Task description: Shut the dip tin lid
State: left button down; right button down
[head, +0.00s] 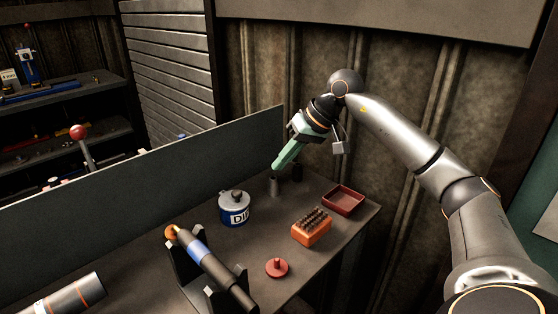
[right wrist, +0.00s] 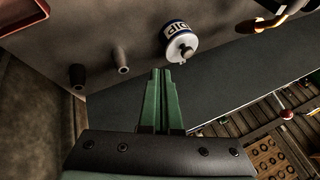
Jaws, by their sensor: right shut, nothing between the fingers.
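The dip tin (head: 234,209) stands upright on the bench, with a blue and white "DIP" label. Its grey lid (head: 234,196) with a small knob lies over the top; I cannot tell whether it sits fully down. The tin also shows in the right wrist view (right wrist: 176,33), with the lid (right wrist: 181,50) facing the camera. My right gripper (head: 276,166) has green fingers, shut and empty. It is above the back of the bench, to the right of the tin and apart from it. It also shows in the right wrist view (right wrist: 161,71). My left gripper is not in view.
Two small dark cylinders, one of them grey (head: 274,186), stand under my right gripper. An orange block with several bits (head: 312,228), a red tray (head: 343,200), a red knobbed disc (head: 277,267) and a shaft on a stand (head: 208,262) are nearby. A low panel (head: 150,180) runs behind.

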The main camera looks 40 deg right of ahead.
aim_at(234, 195)
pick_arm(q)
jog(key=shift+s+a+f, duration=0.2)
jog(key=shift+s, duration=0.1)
pick_arm(e)
jog(key=w+a+f, duration=0.4)
jog(key=a+f, duration=0.1)
jog(key=f, duration=0.1)
jog(key=shift+a, duration=0.4)
jog(key=shift+w, duration=0.1)
